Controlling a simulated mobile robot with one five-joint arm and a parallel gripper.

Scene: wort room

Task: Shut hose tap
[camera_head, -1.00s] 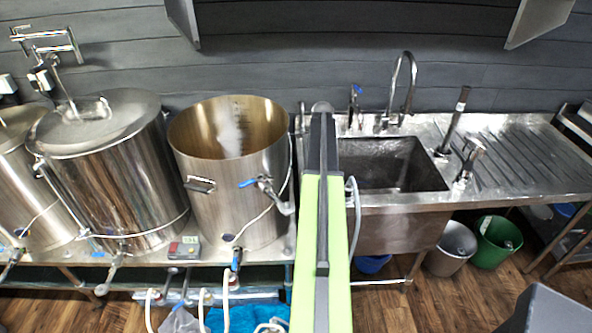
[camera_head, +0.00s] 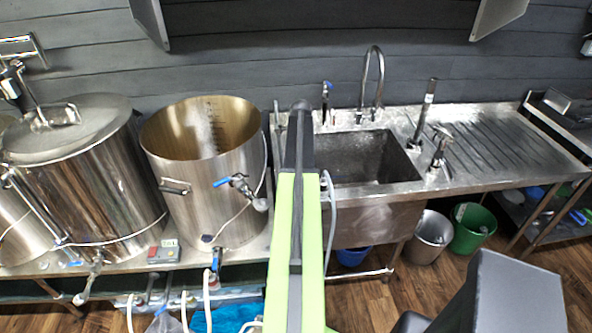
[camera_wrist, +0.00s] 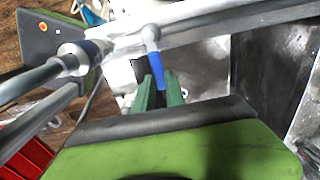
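In the wrist view a blue lever with a rounded grey end (camera_wrist: 156,72) shows between the tips of my gripper (camera_wrist: 159,90). The two green fingers stand apart, one on each side of the lever in the picture. I cannot tell whether they touch it. In the head view my green and black arm reaches to the sink's left edge, and the fingertips are hidden behind it.
The steel sink (camera_head: 365,158) has a curved faucet (camera_head: 372,80) behind it and a ribbed drainboard (camera_head: 505,140) to the right. An open steel kettle (camera_head: 205,200) with a blue-handled valve stands at left. Grey (camera_head: 430,238) and green (camera_head: 472,228) buckets sit on the floor.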

